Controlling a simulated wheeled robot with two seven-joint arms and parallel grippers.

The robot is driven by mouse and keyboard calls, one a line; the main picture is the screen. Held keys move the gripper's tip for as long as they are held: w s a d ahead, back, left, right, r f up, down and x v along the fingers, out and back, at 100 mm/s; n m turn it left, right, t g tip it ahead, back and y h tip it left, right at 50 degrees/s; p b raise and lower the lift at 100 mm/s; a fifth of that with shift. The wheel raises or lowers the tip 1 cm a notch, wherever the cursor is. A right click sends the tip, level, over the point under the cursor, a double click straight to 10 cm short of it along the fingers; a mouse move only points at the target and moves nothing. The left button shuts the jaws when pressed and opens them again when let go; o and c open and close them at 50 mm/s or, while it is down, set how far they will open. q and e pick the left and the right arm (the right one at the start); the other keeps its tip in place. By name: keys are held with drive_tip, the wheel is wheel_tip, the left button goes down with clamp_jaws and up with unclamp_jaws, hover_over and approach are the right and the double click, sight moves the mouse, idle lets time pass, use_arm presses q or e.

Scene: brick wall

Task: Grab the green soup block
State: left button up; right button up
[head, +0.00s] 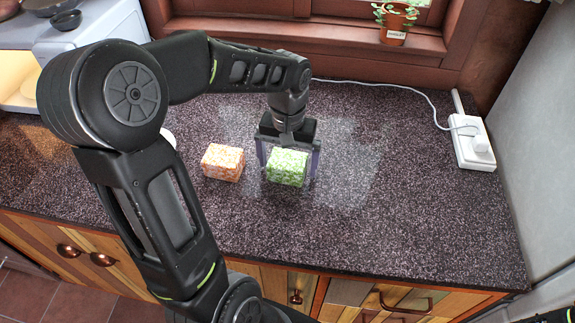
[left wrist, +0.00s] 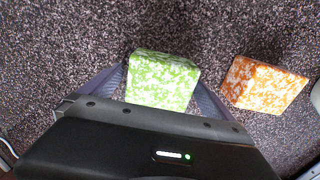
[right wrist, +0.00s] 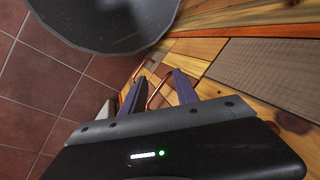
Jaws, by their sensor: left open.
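The green soup block (head: 287,168), speckled green and white, sits on the dark speckled counter (head: 420,215). My left gripper (head: 289,172) points down over it, open, with one finger on each side of the block. In the left wrist view the green block (left wrist: 162,80) lies between the two spread fingers (left wrist: 164,90), and small gaps seem to show beside it. The lower part of the block there is hidden by the gripper body. My right gripper (right wrist: 158,92) is off the counter, in front of wooden cabinet fronts, with its fingers apart and nothing between them.
An orange and white block (head: 222,162) stands just left of the green one. A white power strip (head: 473,148) with a cable lies at the right, and a potted plant (head: 395,22) stands on the window sill. The counter right of the gripper is clear.

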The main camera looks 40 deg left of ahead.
sight(288, 158)
use_arm(q)
drive_tip(key=c, duration=1.7)
drive_tip(key=shift+c, duration=0.2)
wheel_tip(288, 158, up, 10)
drive_tip(key=shift+r+b, duration=0.1)
drive_tip(key=shift+b, duration=0.25)
